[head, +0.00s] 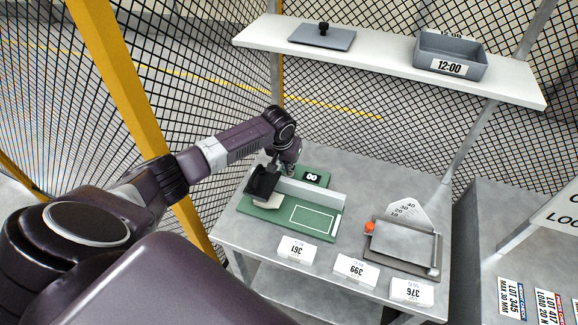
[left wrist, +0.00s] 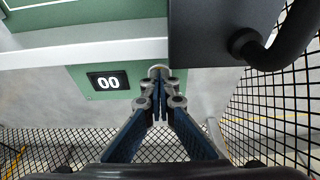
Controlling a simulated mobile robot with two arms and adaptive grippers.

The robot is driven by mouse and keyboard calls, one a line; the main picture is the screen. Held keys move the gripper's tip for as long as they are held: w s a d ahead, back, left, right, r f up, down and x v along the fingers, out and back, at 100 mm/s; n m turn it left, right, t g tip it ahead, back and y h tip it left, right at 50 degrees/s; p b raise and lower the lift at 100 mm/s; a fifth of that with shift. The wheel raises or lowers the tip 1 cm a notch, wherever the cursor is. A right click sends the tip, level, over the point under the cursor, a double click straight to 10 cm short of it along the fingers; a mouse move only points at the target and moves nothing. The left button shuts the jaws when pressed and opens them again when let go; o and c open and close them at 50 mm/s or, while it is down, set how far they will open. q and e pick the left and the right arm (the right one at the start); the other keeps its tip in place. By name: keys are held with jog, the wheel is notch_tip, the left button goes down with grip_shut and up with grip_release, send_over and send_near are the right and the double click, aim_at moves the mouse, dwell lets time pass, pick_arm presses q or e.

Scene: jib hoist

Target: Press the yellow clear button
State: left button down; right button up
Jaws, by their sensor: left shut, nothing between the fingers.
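The green station (head: 290,217) stands on the grey table, with a small black display reading 00 (head: 312,176) at its back. The display also shows in the left wrist view (left wrist: 108,81). My left gripper (head: 283,170) reaches down at the back of the station, between the display and a dark block. In the left wrist view its fingers (left wrist: 160,88) are closed together and hold nothing. Their tips are at a small round greyish knob (left wrist: 158,70) beside the display; I cannot tell whether they touch it. No yellow button can be made out. My right gripper is not in view.
The dark block (head: 262,182) with a black handle (left wrist: 275,48) stands close to my left gripper. Labelled white blocks (head: 356,270) line the table's front edge. A tilted grey plate with a scale (head: 404,245) is at right. A shelf (head: 385,57) runs above; mesh fencing stands behind.

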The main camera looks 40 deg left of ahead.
pick_arm(q)
notch_tip(320, 180, up, 4)
jog(key=p, duration=0.3)
jog(key=shift+r, duration=0.1)
jog(key=shift+s+d+r+b, duration=0.1)
jog(key=shift+s+r+b, duration=0.05)
jog(key=shift+r+b, duration=0.3)
jog(key=b+v, duration=0.1)
jog(key=v, duration=0.7)
jog(key=shift+r+b, duration=0.2)
jog(key=shift+b, duration=0.2)
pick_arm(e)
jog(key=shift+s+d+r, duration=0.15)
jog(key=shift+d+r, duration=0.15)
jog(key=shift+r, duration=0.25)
pick_arm(q)
jog(key=shift+f, duration=0.1)
